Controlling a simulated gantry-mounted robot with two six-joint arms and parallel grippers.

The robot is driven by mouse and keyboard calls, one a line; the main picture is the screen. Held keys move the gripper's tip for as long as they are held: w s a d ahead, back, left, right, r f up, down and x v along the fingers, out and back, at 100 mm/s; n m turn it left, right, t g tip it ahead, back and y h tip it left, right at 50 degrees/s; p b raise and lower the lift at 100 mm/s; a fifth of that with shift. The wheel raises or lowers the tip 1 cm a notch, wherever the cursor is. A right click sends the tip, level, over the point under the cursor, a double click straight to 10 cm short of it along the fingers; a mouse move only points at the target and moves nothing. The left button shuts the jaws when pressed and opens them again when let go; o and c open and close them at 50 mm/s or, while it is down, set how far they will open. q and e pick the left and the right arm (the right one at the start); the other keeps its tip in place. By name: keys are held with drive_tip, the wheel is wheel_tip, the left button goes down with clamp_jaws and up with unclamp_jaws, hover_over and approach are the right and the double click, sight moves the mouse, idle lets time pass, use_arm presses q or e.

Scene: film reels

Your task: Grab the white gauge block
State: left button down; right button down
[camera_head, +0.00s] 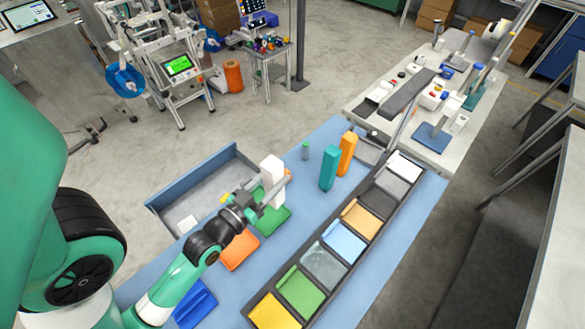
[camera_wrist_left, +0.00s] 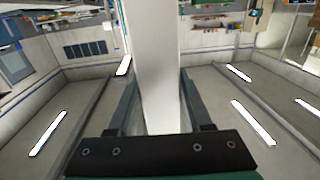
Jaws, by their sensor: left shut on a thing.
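The white gauge block (camera_head: 270,168) is a tall white block, held upright above the blue table. My left gripper (camera_head: 268,188) is shut on its lower part, over the green plate (camera_head: 272,215). In the left wrist view the white gauge block (camera_wrist_left: 158,70) stands between the two dark fingers of my left gripper (camera_wrist_left: 158,105), with a finger against each side. The lower end of the block is partly hidden by the gripper. My right gripper is not in view.
A dark rack (camera_head: 322,238) of coloured plates runs along the right.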

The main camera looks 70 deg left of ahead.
sight(264, 179)
use_arm(q)
drive_tip(key=shift+s+r, duration=0.1)
drive_tip(key=shift+s, duration=0.3)
drive_tip(key=shift+s+d+r+b, duration=0.15)
drive_tip(key=shift+s+d+b, duration=0.05)
drive_tip(key=shift+s+b, duration=0.6)
drive_tip(key=shift+s+d+r, duration=0.2)
drive_tip(key=shift+s+r, duration=0.1)
drive_tip(key=shift+s, duration=0.05)
drive_tip(key=shift+r, duration=0.2)
